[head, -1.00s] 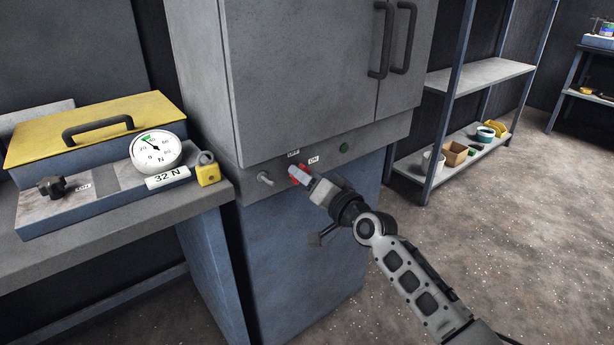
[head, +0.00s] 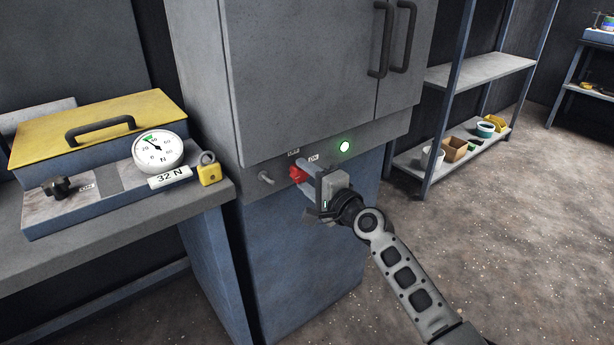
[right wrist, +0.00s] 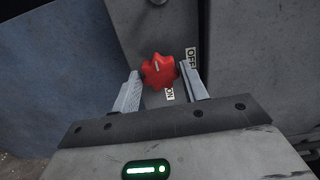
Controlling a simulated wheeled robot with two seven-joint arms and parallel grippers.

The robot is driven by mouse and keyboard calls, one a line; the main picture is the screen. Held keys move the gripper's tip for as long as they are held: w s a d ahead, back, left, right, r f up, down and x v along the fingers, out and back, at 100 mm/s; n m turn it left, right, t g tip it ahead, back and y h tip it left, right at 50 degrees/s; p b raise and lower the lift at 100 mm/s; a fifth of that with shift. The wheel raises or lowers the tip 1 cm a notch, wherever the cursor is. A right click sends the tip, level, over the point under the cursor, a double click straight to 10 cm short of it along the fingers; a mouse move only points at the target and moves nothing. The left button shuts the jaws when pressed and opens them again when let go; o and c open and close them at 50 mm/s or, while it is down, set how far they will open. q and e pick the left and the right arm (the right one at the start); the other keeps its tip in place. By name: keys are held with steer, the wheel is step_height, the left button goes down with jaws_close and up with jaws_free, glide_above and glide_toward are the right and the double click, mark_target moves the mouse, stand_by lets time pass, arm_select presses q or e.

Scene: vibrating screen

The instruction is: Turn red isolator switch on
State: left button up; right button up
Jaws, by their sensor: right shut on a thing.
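The red isolator switch (head: 297,173) is a lobed red knob on the grey panel below the cabinet doors, with OFF and ON labels beside it. In the right wrist view the knob (right wrist: 158,71) sits between my fingers, and a pale mark shows on it. My right gripper (head: 306,180) is shut on the knob, its fingers turned so one is above the other in the head view. The green lamp (head: 344,147) to the right of the switch is lit brightly. My left gripper is not in view.
A metal toggle (head: 265,178) sticks out left of the switch. A bench (head: 150,222) at the left holds a gauge (head: 158,150), a yellow-lidded box (head: 95,122) and a yellow padlock (head: 209,174). A shelf rack (head: 480,72) stands at the right. The floor before it is clear.

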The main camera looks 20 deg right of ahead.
steer(key=shift+f, duration=0.1)
stand_by(0.3)
steer(key=o, duration=0.9)
steer(key=shift+s, duration=0.1)
steer(key=v, duration=1.5)
steer(key=shift+s+d, duration=0.15)
steer(key=shift+s, duration=0.25)
